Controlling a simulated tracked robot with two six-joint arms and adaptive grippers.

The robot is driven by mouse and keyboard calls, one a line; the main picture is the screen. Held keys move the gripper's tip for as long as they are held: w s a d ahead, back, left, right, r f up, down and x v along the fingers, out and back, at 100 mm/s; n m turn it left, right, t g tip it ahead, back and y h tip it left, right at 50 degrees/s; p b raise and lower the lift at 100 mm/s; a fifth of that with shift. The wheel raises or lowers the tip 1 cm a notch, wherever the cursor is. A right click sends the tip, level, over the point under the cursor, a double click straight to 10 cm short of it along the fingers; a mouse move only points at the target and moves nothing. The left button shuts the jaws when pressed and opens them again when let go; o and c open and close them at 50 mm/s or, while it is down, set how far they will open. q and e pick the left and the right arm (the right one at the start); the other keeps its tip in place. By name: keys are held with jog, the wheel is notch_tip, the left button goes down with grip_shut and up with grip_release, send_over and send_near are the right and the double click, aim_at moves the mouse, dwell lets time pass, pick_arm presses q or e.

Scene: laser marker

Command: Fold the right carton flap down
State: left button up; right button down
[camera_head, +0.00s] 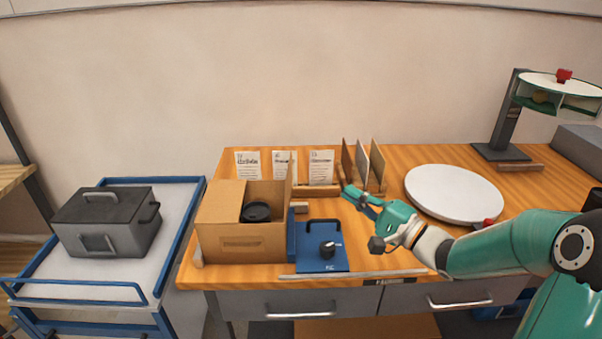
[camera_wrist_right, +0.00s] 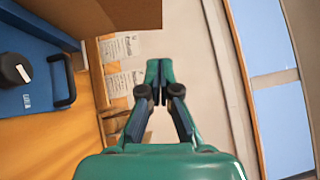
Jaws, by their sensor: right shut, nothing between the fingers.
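The open cardboard carton (camera_head: 242,242) stands on the wooden bench, left of the middle. A flap (camera_head: 220,201) lies over the left part of its top. The right flap (camera_head: 289,184) stands up along the right side. A black round object (camera_head: 256,212) sits inside. My right gripper (camera_head: 346,189) is shut and empty, to the right of the carton and apart from it. In the right wrist view the gripper's fingertips (camera_wrist_right: 158,70) are together, and brown cardboard (camera_wrist_right: 128,14) shows above them. My left gripper is not in view.
A blue plate with a black knob (camera_head: 327,249) lies right of the carton. Printed cards (camera_head: 321,167) and upright panels (camera_head: 362,165) stand behind. A white round disc (camera_head: 454,193) is at right. A grey lidded box (camera_head: 107,221) sits on the left cart.

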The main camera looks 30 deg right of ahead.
aim_at(289, 183)
jog(key=w+a+r+p, duration=0.1)
jog(key=w+a, duration=0.4)
jog(key=w, duration=0.5)
jog(key=shift+a+r+p, duration=0.25)
jog(key=shift+a+p, duration=0.05)
jog(key=shift+p, duration=0.15)
jog(key=shift+w, duration=0.15)
